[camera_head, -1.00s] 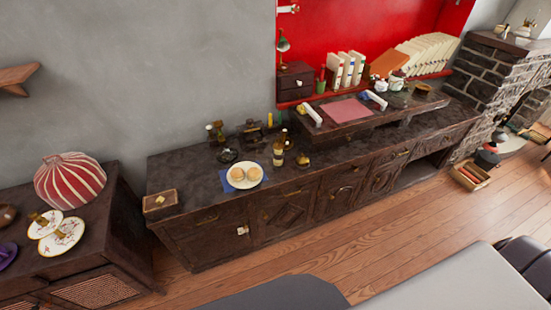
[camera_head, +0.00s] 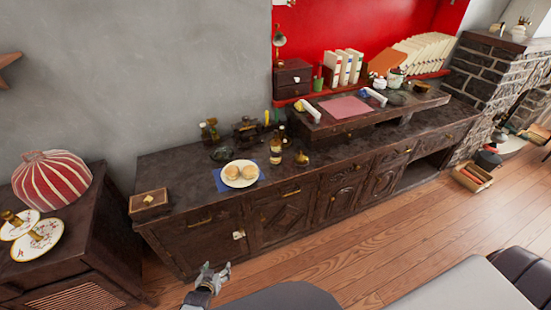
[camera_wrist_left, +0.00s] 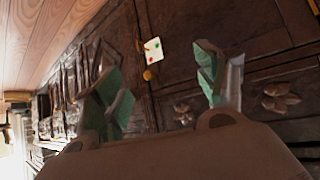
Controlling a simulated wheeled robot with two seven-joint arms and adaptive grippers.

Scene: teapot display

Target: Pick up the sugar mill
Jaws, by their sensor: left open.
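My left gripper (camera_head: 216,271) is low at the bottom of the head view, in front of the cabinet and below the countertop. It is open and empty, with its fingers apart in the left wrist view (camera_wrist_left: 163,85) as well. I cannot tell for certain which piece is the sugar mill. A dark mill-like piece (camera_head: 248,132) stands at the back of the counter by the wall. In front of it is a bottle with a pale label (camera_head: 275,153), and a small brass pot (camera_head: 302,158) stands to its right. My right gripper is not in view.
A plate with two buns (camera_head: 241,174) on a blue cloth and a small wooden box (camera_head: 149,200) stand near the counter's front edge. A striped pumpkin-like piece (camera_head: 52,180) sits on the left cabinet. The wooden floor (camera_head: 330,262) before the counter is clear.

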